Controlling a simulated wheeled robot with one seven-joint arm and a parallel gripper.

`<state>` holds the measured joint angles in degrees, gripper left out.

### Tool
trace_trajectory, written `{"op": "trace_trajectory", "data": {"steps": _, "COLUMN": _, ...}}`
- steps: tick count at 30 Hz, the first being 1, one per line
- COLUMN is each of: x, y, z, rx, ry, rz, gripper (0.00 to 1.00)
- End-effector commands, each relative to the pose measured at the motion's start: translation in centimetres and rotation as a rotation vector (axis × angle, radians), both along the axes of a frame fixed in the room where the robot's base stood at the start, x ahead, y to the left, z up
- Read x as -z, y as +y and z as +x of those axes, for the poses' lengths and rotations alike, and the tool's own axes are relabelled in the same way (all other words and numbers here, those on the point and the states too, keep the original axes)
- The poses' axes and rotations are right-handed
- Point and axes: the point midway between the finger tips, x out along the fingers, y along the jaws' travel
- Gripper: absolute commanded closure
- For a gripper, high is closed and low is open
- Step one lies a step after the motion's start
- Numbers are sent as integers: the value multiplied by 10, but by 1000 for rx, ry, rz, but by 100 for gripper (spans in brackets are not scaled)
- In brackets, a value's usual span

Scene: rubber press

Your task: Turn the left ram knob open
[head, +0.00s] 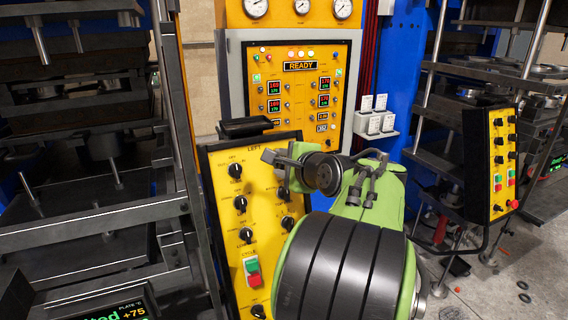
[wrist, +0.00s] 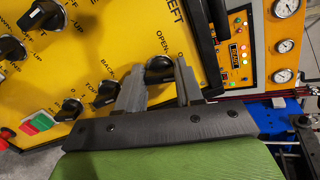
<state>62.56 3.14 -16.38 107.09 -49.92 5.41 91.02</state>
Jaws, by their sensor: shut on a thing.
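The yellow LEFT control panel (head: 218,255) stands in front of me, and my gripper (head: 275,160) is at its upper right. In the wrist view the panel (wrist: 110,40) fills the upper left. There my gripper (wrist: 159,75) has a finger on each side of a black knob (wrist: 160,67), shut on it. An OPEN label is printed beside this knob. In the head view my gripper and arm hide this knob. The knob's exact angle is hard to read.
Other black knobs (head: 240,203) sit close by on the panel, with green and red cycle buttons (head: 254,280) lower down. A yellow READY panel (head: 300,66) is behind. A press (head: 90,215) stands at left, and another yellow panel (head: 490,165) at right.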

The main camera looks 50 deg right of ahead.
Motion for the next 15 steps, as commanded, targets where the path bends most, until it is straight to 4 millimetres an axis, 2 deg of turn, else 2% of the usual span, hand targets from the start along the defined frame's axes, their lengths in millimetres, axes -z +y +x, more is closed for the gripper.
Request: {"op": "trace_trajectory", "data": {"steps": 15, "x": 2, "y": 0, "z": 0, "rx": -169, "ry": 235, "rz": -394, "gripper": 94}}
